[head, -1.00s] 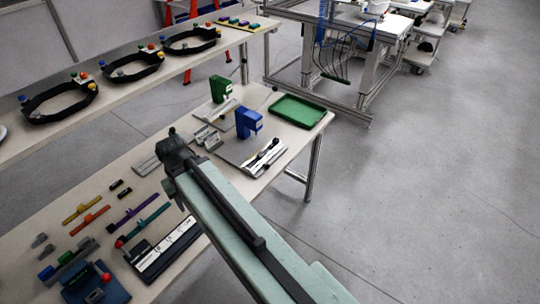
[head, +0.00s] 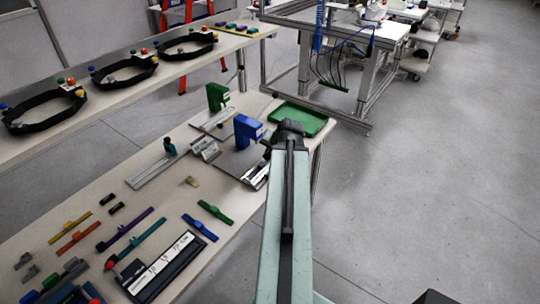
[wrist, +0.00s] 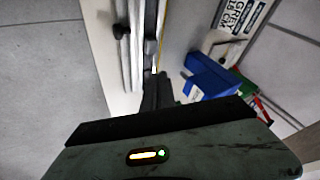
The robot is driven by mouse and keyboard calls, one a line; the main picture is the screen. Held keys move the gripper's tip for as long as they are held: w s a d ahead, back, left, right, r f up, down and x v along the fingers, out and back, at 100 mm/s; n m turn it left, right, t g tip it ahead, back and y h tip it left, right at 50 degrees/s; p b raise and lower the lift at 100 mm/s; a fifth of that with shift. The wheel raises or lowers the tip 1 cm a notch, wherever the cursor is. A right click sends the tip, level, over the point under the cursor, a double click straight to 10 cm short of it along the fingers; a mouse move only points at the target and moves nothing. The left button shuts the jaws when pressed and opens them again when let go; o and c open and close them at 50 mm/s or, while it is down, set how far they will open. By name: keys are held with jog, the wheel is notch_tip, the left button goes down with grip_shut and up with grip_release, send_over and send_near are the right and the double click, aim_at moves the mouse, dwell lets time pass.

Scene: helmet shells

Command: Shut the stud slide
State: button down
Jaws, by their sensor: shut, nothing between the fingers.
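I cannot tell for certain that this rail is the stud slide. My gripper (head: 288,130) is shut and empty, just right of the blue stand; its fingertips are hard to make out there. In the wrist view, my dark fingers (wrist: 157,92) point at the end of a metal rail (wrist: 137,40) with dark knobs. The blue stand (wrist: 209,77) is right of them. Contact with the rail cannot be told.
A green stand (head: 217,97) is behind the blue one, and a green tray (head: 298,119) is at the bench's far end. Coloured bars and a black labelled case (head: 166,264) are nearer. Open floor is at right.

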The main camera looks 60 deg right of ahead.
jog(key=s+d+m+h, duration=0.1)
jog(key=s+d+m, duration=0.1)
jog(key=s+d, duration=0.6)
jog(key=shift+g, duration=0.3)
jog(key=w+f+b, duration=0.1)
jog(key=f+b, duration=0.2)
jog(key=w+f+b, duration=0.1)
jog(key=f+b, duration=0.2)
jog(key=w+d+f+b, duration=0.1)
jog(key=f+b, duration=0.2)
jog(key=shift+f, duration=0.25)
jog(key=w, duration=0.2)
jog(key=shift+w+r+p, duration=0.35)
jog(key=shift+r, duration=0.05)
jog(key=shift+w, duration=0.65)
